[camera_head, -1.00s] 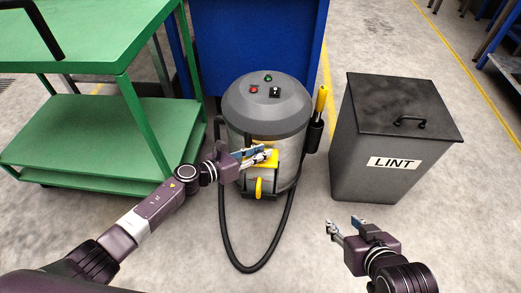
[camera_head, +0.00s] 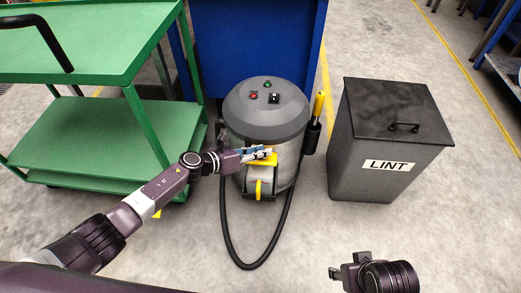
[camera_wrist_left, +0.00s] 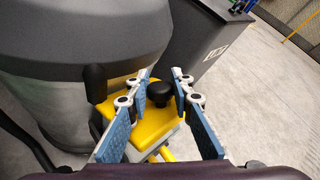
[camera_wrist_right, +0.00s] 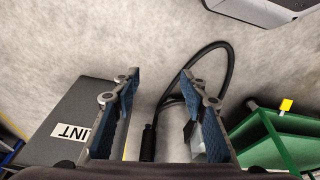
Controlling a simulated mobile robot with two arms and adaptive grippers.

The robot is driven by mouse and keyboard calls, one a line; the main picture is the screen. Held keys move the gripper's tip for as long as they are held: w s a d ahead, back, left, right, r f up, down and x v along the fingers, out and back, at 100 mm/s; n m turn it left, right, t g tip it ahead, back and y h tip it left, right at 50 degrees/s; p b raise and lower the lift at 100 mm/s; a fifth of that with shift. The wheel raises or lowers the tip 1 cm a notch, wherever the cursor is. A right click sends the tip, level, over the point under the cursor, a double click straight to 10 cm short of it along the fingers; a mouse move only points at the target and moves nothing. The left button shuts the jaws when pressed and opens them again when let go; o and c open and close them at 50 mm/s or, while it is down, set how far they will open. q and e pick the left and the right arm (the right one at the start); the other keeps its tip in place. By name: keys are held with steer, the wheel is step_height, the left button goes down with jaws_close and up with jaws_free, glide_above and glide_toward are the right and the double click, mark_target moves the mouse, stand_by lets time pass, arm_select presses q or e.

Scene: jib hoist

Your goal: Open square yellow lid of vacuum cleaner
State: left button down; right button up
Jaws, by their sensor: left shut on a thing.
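The grey vacuum cleaner (camera_head: 265,116) stands on the floor in the middle of the head view. Its square yellow lid (camera_head: 262,161) is on the front, below the drum top, with a yellow handle (camera_head: 258,189) beneath. In the left wrist view the yellow lid (camera_wrist_left: 152,132) carries a black knob (camera_wrist_left: 160,92). My left gripper (camera_head: 268,152) is at the lid, its fingers shut on the knob from both sides. I cannot tell whether the lid is raised. My right gripper (camera_head: 334,273) is low at the right, open and empty; its fingers show apart in the right wrist view (camera_wrist_right: 160,78).
A green cart (camera_head: 110,130) stands on the left, close to my left arm. A dark LINT bin (camera_head: 370,150) stands right of the vacuum. A black hose (camera_head: 245,266) loops on the floor in front. A blue cabinet (camera_head: 258,40) is behind.

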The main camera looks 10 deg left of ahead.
steer(key=shift+s+p+x, duration=0.15)
steer(key=shift+p+x, duration=0.05)
steer(key=shift+x, duration=0.65)
steer(key=shift+s+p+x, duration=0.2)
steer(key=shift+x, duration=0.7)
